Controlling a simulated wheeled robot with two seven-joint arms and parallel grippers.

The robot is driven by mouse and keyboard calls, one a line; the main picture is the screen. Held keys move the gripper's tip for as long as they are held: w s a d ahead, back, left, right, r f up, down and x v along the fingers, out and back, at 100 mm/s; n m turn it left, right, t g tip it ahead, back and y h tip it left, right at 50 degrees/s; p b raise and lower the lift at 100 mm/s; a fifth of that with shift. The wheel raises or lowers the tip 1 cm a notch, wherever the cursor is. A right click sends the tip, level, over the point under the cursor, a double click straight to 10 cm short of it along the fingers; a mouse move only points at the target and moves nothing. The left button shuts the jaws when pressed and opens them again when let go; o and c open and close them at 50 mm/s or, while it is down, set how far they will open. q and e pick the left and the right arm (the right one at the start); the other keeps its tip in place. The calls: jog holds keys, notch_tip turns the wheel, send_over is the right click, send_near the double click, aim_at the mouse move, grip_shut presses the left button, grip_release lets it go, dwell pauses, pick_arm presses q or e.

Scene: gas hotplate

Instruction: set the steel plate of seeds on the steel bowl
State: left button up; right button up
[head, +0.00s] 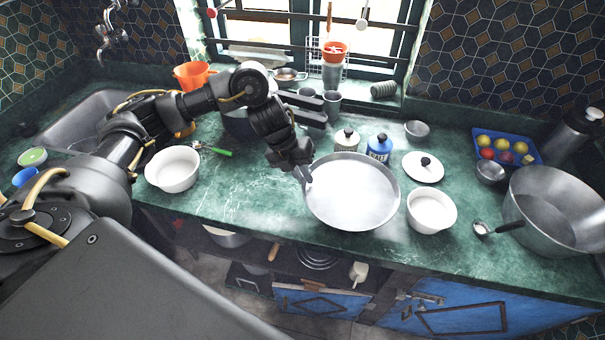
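A wide, round, shallow steel plate (352,195) lies at the middle of the green counter. Its inside looks pale and even, and I cannot make out separate seeds. My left gripper (306,178) points down at the plate's left rim, with its fingertips at or very close to the rim. Whether the fingers are closed on the rim is too small to tell. A large, deep steel bowl (560,212) stands at the right end of the counter, well apart from the plate. My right gripper is not in view.
A white bowl (431,211) stands close to the plate's right side, with a ladle (497,228) beyond it. A white lid (423,167), a blue jar (379,147) and a pale jar (347,140) stand behind. Another white bowl (173,169) is at left. Clear counter lies left of the plate.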

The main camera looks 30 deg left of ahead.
pick_arm(q)
jog(key=o, duration=0.3)
jog(key=shift+r, duration=0.1)
jog(key=v, duration=1)
jog(key=shift+a+r, duration=0.25)
jog(key=shift+r, duration=0.05)
jog(key=shift+s, duration=0.1)
